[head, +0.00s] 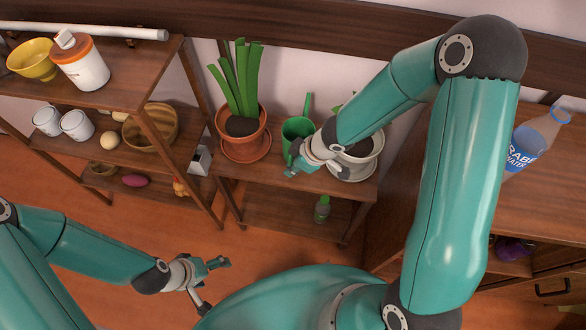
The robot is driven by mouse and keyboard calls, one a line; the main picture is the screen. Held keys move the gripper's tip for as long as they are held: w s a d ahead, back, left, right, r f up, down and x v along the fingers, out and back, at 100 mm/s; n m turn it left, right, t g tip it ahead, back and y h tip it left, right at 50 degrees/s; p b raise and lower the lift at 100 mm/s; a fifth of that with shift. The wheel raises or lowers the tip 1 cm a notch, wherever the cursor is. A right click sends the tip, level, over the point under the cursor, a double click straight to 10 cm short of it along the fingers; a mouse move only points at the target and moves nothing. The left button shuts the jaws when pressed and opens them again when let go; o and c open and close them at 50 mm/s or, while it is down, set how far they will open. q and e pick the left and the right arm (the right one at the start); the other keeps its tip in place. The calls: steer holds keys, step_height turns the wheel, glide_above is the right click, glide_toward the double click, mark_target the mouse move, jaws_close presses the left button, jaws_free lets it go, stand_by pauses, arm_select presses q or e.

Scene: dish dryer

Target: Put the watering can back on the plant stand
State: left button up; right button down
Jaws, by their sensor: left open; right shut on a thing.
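The green watering can (296,128) is upright at the plant stand (240,176), between two potted plants. Part of it is hidden behind my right gripper (292,170). My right gripper is at the can's near side and shut on it. I cannot tell whether the can's base rests on the stand's top or is just above it. My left gripper (212,290) is open and empty, low over the floor in front of the stand.
A snake plant in a terracotta pot (243,143) stands left of the can. A white pot (358,152) on a saucer stands right, partly behind my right arm. A green bottle (322,208) is on the lower shelf. Shelves with dishes (110,95) are left, a cabinet (545,200) right.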

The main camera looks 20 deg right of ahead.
steer(key=shift+r, duration=0.1)
steer(key=c, duration=1.2)
jaws_free()
